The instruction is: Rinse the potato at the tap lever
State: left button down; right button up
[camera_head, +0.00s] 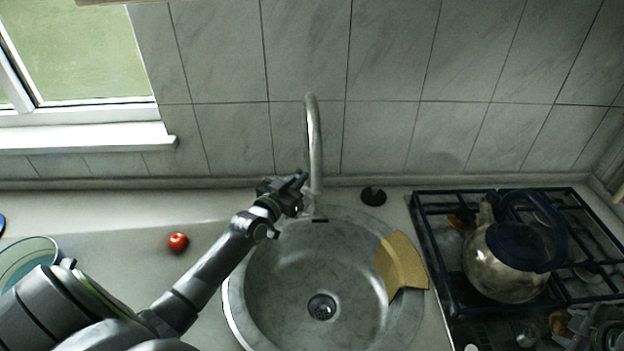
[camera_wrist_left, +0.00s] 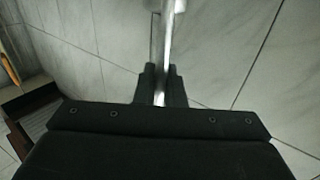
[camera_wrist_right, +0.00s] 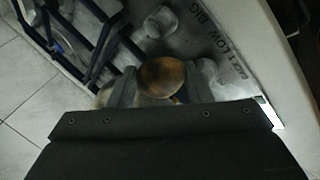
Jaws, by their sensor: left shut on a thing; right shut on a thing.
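The steel tap (camera_head: 314,145) rises at the back of the round sink (camera_head: 270,285), with its spout also in the left wrist view (camera_wrist_left: 168,40). My left gripper (camera_head: 297,184) is at the tap's base, its fingers close together and shut on the tap lever, which they mostly hide. The brown potato (camera_wrist_right: 162,77) is between the fingers of my right gripper (camera_wrist_right: 161,88), over the front of the hob. In the head view the potato (camera_head: 561,323) shows at the lower right, away from the sink. No water is visible in the sink.
A kettle (camera_head: 490,262) stands on the hob (camera_head: 440,255), between my right gripper and the tap. A yellow cloth or sponge (camera_head: 402,265) lies on the sink's right rim. A tomato (camera_head: 178,241) and a glass bowl (camera_head: 30,245) are on the left counter. A black plug (camera_head: 373,196) lies behind the sink.

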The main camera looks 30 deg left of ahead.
pick_arm(q)
jog(key=shift+s+f+t+b, duration=0.3)
jog(key=shift+b, duration=0.5)
pick_arm(e)
notch_tip(320, 180, down, 2)
jog(key=shift+f, duration=0.1)
pick_arm(q)
jog(key=shift+s+r+t+b, duration=0.2)
jog(key=shift+t+b, duration=0.1)
jog(key=shift+b, duration=0.1)
pick_arm(e)
jog(key=shift+f, duration=0.35)
jog(key=shift+r, duration=0.1)
pick_arm(q)
jog(key=c, duration=1.6)
grip_release()
jog(key=shift+c, duration=0.2)
jog(key=shift+s+p, duration=0.3)
jog(key=shift+s, duration=0.25)
pick_arm(e)
jog(key=shift+r, duration=0.15)
pick_arm(q)
jog(key=s+f+p, duration=0.1)
jog(key=s, duration=0.9)
jog(key=shift+s+a+f, duration=0.15)
jog(key=shift+s+a, duration=0.1)
jog(key=shift+s, duration=0.15)
pick_arm(e)
jog(key=shift+r, duration=0.5)
